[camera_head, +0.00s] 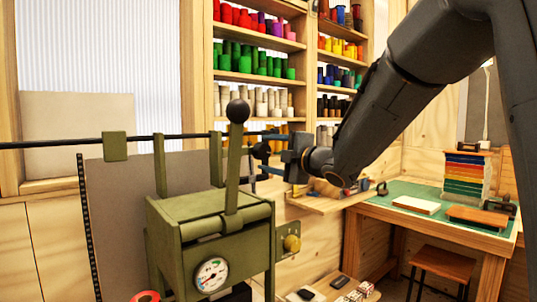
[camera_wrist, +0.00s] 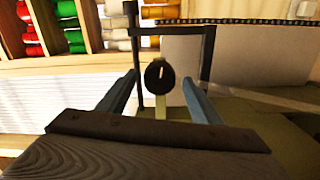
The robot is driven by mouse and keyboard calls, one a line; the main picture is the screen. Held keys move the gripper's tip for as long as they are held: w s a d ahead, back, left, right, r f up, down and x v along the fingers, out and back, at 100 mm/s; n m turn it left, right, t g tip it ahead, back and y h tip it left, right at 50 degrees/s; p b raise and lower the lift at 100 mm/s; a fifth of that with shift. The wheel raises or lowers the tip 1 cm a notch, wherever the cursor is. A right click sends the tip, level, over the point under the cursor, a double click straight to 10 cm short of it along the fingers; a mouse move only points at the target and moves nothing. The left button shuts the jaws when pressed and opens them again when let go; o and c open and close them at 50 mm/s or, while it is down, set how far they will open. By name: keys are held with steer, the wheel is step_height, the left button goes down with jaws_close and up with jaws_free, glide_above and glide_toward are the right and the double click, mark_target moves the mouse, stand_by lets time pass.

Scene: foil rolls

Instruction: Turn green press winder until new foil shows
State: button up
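The green press (camera_head: 200,240) stands left of centre in the head view, with a pressure gauge (camera_head: 211,275) on its front. A lever with a black ball knob (camera_head: 238,111) stands up from its top. A brass-coloured knob (camera_head: 291,243), which looks like the winder, sits on its right side. My gripper (camera_head: 258,151), with blue fingers, is above the winder and right of the lever. In the wrist view my gripper (camera_wrist: 160,77) is open. A dark round knob with a pale slot (camera_wrist: 159,75) shows between the fingers; I cannot tell whether they touch it. Foil on the press is not clearly visible.
A dark horizontal rail (camera_head: 60,143) runs behind the lever. Shelves of coloured foil rolls (camera_head: 253,62) stand behind. A green-topped workbench (camera_head: 430,215) and a stool (camera_head: 443,262) are at right. A red roll (camera_head: 145,296) lies at the lower edge.

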steer(key=shift+s+d, duration=0.1)
steer(key=b+v, duration=0.1)
steer(key=v, duration=0.6)
steer(key=shift+s+d+b, duration=0.15)
steer(key=shift+s+b, duration=0.1)
steer(key=shift+b, duration=0.15)
